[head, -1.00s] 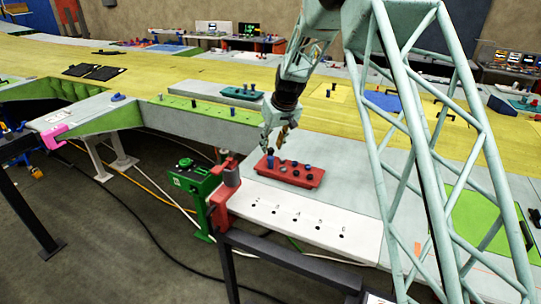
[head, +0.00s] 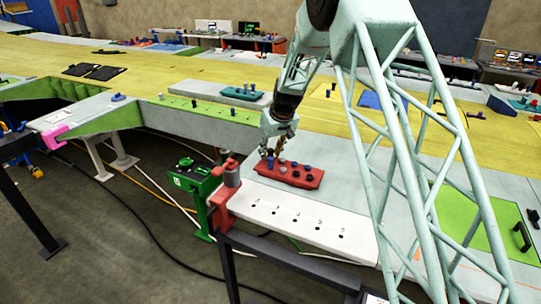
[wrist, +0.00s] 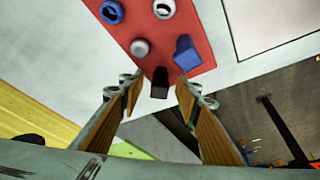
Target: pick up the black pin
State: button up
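The black pin (wrist: 159,82) stands at the near end of the red tray (wrist: 196,47) in the wrist view. My gripper (wrist: 157,86) is open, with one tan-padded finger on each side of the pin. The fingers look apart from it. A blue pin (wrist: 186,55) stands close beside the right fingertip. In the head view my gripper (head: 274,158) is low over the left end of the red tray (head: 310,181). There the fingers partly cover the pins at that end, and I cannot pick out the black pin with certainty.
The wrist view also shows a grey pin (wrist: 140,48), a white one (wrist: 164,9) and a blue ring (wrist: 112,12) on the tray. A white strip with numbered holes (head: 300,228) lies in front. A green device (head: 190,180) stands left. A teal tray (head: 243,93) lies behind.

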jog(key=shift+w+f, duration=0.1)
jog(key=shift+f, duration=0.15)
jog(key=shift+c, duration=0.7)
jog(key=c, duration=0.9)
